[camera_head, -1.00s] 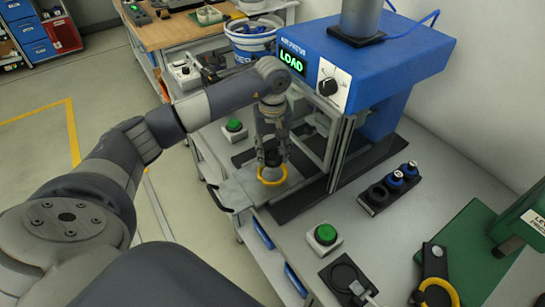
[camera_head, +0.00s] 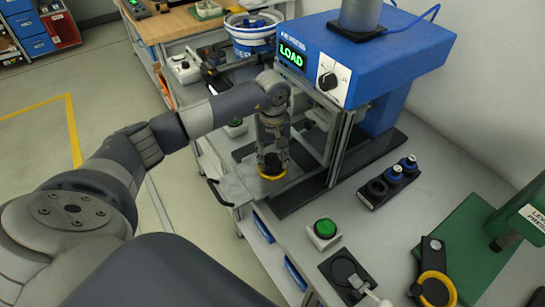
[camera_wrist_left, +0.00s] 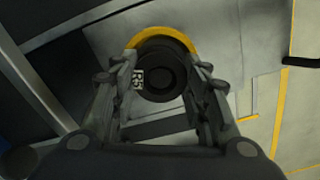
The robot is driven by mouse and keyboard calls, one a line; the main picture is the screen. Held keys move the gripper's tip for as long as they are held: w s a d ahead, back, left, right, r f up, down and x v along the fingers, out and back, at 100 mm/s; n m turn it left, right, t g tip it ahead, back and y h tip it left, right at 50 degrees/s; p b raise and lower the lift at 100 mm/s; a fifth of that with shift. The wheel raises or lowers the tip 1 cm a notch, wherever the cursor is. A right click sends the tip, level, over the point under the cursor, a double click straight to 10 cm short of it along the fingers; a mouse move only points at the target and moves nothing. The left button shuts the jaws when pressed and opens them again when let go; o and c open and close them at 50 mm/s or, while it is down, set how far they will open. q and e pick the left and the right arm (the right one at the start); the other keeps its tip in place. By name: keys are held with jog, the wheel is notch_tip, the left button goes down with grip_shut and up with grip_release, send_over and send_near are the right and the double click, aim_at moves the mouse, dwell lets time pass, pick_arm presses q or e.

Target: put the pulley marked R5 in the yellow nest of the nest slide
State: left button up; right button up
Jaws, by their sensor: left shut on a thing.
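The dark pulley marked R5 (camera_wrist_left: 162,76) is between the fingers of my left gripper (camera_wrist_left: 165,95) in the left wrist view, its label facing the camera. The yellow nest (camera_wrist_left: 165,36) shows as a yellow ring behind and around the pulley's far side. In the head view my left gripper (camera_head: 272,160) points down over the yellow nest (camera_head: 272,174), shut on the pulley. The nest sits on the pale plate of the nest slide (camera_head: 240,184) in front of the press. I cannot tell whether the pulley touches the nest's floor. My right gripper is not in view.
The blue press (camera_head: 385,55) with a lit LOAD display stands just behind and right of the gripper. A green button box (camera_head: 323,233), a black holder with blue-topped parts (camera_head: 375,197) and a green lever press (camera_head: 475,250) stand to the right.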

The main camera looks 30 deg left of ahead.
aim_at(273, 160)
pick_arm(q)
jog(key=o, duration=1.1)
jog(key=shift+r+p, duration=0.7)
jog(key=shift+p, duration=0.15)
jog(key=shift+w+r+b, duration=0.1)
jog(key=shift+r+b, duration=0.25)
jog(key=shift+b, duration=0.05)
notch_tip(273, 160, up, 11)
jog(key=b, duration=0.3)
